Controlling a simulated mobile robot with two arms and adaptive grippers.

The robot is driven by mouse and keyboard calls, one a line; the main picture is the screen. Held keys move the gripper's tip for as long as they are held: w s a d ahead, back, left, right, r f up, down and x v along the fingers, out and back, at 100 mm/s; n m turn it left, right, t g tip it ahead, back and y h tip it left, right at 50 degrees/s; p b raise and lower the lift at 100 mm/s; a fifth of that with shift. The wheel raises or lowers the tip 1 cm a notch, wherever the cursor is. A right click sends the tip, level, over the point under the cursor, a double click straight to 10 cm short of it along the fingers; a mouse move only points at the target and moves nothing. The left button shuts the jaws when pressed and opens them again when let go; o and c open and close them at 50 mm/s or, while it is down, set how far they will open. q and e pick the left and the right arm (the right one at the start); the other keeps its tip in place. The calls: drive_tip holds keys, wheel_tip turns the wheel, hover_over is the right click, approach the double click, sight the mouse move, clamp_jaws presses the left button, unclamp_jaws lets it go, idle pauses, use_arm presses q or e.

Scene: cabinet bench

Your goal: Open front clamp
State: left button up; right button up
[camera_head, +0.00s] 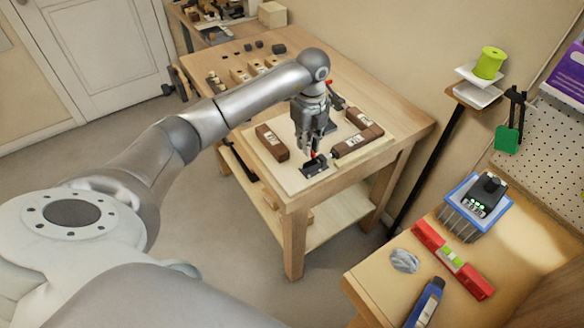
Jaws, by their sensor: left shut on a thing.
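The front clamp (316,168) is a small dark fixture with a red-tipped part, on a pale board near the front corner of the wooden bench. My left gripper (313,150) points down right over it, its fingers at the red part. It is shut on the red part of the clamp, which the fingers partly hide. Another red-tipped piece (328,84) shows behind the gripper. My right gripper is not in view.
Dark brown labelled blocks lie on the pale board (290,182), one left (271,142) and others right (358,143) of the gripper. A side table at lower right holds a red level (453,261), a blue bottle (426,303) and a blue-edged device (476,205).

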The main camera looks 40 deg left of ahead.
use_arm(q)
drive_tip(key=shift+w+d, duration=0.35)
drive_tip(key=shift+w, duration=0.05)
drive_tip(key=shift+c, duration=0.2)
drive_tip(key=shift+d, duration=0.1)
